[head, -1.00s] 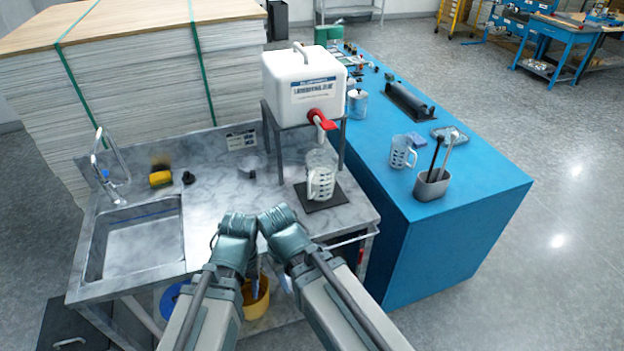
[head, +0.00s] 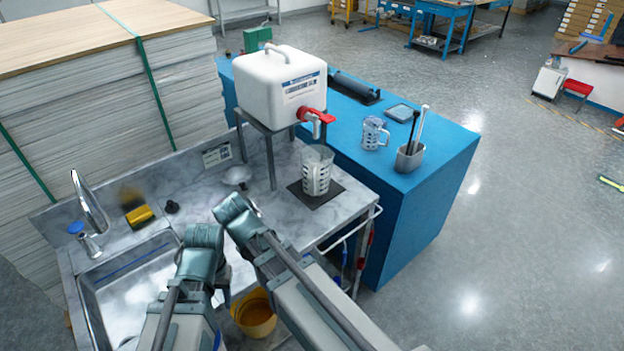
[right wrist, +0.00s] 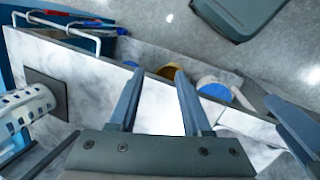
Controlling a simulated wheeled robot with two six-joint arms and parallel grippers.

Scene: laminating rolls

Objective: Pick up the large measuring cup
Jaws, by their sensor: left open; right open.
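The large measuring cup (head: 317,172) is clear with white markings. It stands upright on a black mat (head: 331,197) under the dispenser's red tap. It also shows at the left edge of the right wrist view (right wrist: 28,104), left of my right gripper. My right gripper (right wrist: 158,75) is open and empty beside the marble counter's edge, apart from the cup. In the head view its arm hides its fingers. My left gripper (head: 222,291) is low near the counter's front, left of the cup and apart from it. Its fingers show only partly there, with nothing seen held.
A white dispenser tank (head: 287,88) stands on a metal stand behind the cup. A smaller measuring cup (head: 375,133) and a container with tools (head: 409,158) are on the blue table (head: 425,190). A sink (head: 125,290) is at left. A yellow bucket (head: 254,315) sits below the counter.

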